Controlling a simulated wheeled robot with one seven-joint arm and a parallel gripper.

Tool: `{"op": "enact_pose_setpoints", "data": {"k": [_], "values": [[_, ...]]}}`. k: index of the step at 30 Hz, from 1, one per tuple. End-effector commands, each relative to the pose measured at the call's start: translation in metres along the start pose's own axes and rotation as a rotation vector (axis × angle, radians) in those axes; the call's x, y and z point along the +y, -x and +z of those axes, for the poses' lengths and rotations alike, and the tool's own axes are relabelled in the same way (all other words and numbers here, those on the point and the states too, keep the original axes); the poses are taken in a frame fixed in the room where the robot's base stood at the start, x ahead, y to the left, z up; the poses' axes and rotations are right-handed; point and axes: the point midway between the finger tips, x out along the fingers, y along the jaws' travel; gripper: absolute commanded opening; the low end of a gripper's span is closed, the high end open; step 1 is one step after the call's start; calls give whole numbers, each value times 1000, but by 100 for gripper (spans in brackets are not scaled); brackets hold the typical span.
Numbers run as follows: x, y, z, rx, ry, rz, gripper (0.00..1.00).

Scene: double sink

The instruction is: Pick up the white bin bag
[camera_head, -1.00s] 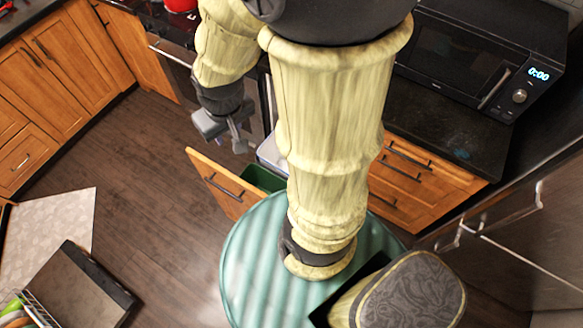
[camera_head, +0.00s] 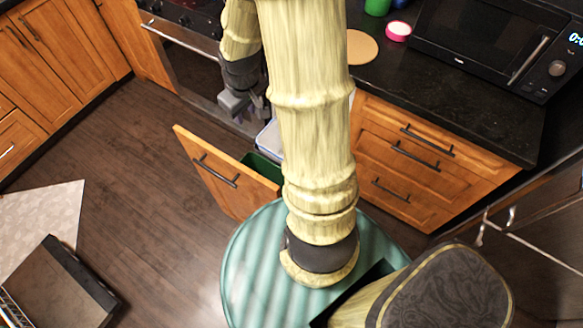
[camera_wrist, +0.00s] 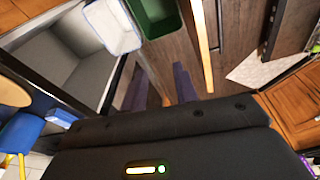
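The white bin bag (camera_wrist: 112,27) lines a bin in the pulled-out drawer and shows at the top of the wrist view. In the head view only a small white part (camera_head: 268,137) shows beside my arm, which hides the rest. My gripper (camera_head: 245,108) is left of and above the bin in the head view, in front of the oven. In the wrist view its two fingers (camera_wrist: 159,86) are apart with nothing between them, below the bag in the picture and not touching it.
A green bin (camera_wrist: 158,17) stands beside the white bag. The open drawer's wooden front (camera_head: 226,174) stands out into the room. The oven (camera_head: 200,80) is close behind my gripper.

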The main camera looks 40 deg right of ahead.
Motion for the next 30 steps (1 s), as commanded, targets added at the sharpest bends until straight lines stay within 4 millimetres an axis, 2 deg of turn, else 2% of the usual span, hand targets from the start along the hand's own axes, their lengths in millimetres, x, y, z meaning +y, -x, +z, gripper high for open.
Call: {"op": "enact_pose_setpoints", "data": {"k": [1, 3, 14, 24, 30], "values": [[8, -35, 3, -2, 5, -5, 30], [18, -62, 3, -1, 20, -13, 30], [74, -198, 10, 36, 82, -56, 30], [132, -324, 28, 117, 110, -90, 30], [166, -386, 41, 179, 113, -94, 30]]}}
